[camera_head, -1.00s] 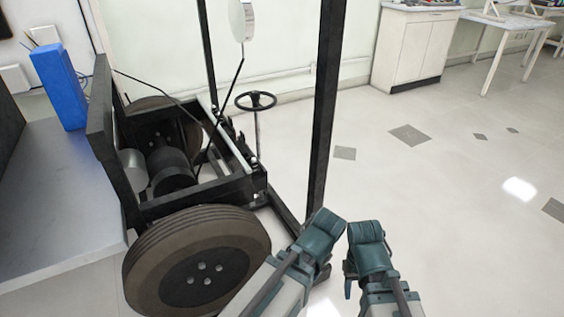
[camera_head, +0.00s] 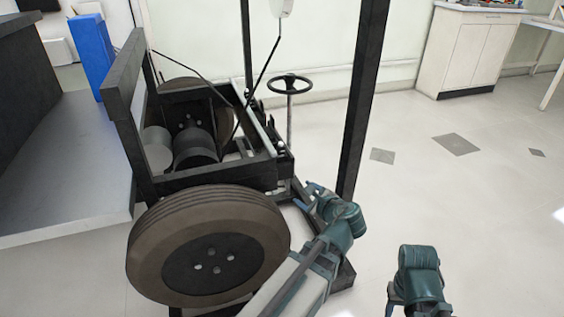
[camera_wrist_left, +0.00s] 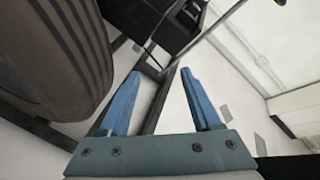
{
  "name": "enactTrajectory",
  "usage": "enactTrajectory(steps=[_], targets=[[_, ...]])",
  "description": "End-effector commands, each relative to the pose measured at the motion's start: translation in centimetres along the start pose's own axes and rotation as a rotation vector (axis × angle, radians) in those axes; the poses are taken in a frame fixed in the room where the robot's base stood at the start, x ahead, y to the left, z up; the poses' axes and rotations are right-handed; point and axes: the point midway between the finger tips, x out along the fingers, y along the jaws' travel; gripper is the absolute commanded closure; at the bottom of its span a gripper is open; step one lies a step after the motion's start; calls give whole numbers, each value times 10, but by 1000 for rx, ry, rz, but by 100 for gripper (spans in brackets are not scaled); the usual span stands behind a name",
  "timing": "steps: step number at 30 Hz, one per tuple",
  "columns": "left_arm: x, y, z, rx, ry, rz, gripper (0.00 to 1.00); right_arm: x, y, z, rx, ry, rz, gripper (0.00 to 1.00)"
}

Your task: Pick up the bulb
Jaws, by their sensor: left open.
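No bulb can be made out in either view. My left gripper (camera_head: 305,197) is at the front corner of the chassis rig (camera_head: 215,172), past the near wheel and close to the black upright post. In the left wrist view its two blue fingers (camera_wrist_left: 161,76) stand apart with nothing between them. The frame bars and a thin rod show beyond the fingertips. My right arm (camera_head: 416,272) is at the lower right over open floor. Its gripper is mostly hidden, with only a bit of blue showing.
The near wheel (camera_head: 209,246) stands left of my left arm and fills the upper left of the wrist view. A steering wheel (camera_head: 289,85) rises behind the frame. The black post (camera_head: 364,95) is close to my left wrist. A grey bench (camera_head: 70,180) is at left. Floor at right is clear.

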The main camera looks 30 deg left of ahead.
Motion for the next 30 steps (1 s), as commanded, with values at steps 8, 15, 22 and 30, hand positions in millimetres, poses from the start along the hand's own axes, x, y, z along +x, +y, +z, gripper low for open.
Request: enactTrajectory(steps=[8,15,22,30], targets=[[39,-26,28,555,-283,-202,35,52,-5,-3,4,2,-1,50],[42,-38,38,730,-372,-236,35,58,-6,-4,5,2,-1,50],[60,-46,43,729,-373,-233,35,57,-6,-3,4,2,-1,50],[105,-62,55,727,-372,-234,35,57,-6,-3,4,2,-1,50]])
